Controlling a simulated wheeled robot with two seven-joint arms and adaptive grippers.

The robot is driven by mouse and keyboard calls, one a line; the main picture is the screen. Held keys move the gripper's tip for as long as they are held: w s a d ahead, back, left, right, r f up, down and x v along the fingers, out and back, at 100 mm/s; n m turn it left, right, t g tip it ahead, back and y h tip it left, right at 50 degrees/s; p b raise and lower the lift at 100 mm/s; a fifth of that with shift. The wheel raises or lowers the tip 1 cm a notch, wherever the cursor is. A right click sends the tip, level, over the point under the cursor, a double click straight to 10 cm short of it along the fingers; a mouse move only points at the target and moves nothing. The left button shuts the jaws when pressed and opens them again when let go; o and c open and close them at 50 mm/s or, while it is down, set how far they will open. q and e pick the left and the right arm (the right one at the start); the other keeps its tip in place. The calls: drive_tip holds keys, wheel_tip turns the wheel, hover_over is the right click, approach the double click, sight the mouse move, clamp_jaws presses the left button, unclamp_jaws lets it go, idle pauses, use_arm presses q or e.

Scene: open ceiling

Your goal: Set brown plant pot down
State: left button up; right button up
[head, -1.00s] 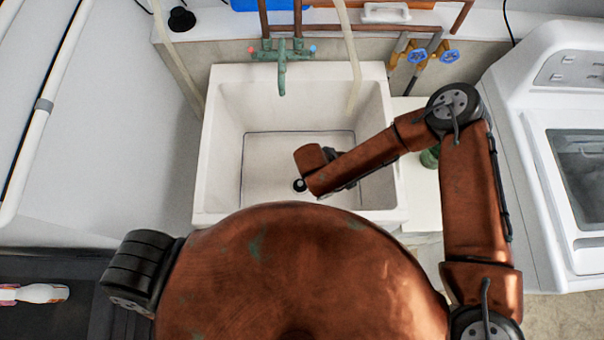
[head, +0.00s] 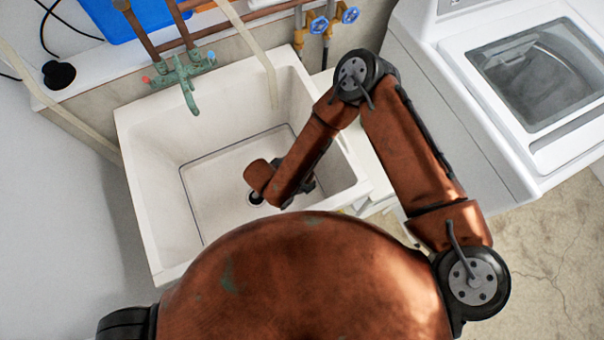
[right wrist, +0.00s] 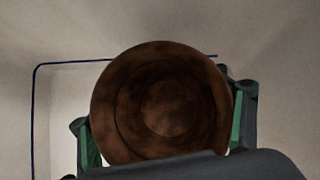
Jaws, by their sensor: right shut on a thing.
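The brown plant pot (right wrist: 165,95) fills the middle of the right wrist view, seen nearly end-on as a dark round shape. My right gripper (right wrist: 164,128) is shut on it, with a green-padded finger at each side. Behind the pot are the pale sink surface and a dark line. In the head view my right arm reaches over the white sink (head: 150,195), its hand inside the basin outline near the drain. Whether the pot touches the sink cannot be told. My left gripper is out of view.
A green tap (head: 182,75) stands at the sink's back edge. A white washing machine (head: 500,130) stands on the right. The sink's left part is clear.

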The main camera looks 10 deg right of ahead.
wheel_tip(320, 180, down, 4)
drive_tip(key=shift+f+b, duration=0.25)
drive_tip(key=shift+b, duration=0.45)
drive_tip(key=shift+r, duration=0.1)
drive_tip(key=o, duration=1.4)
drive_tip(key=p+v, duration=0.3)
drive_tip(key=v, duration=0.9)
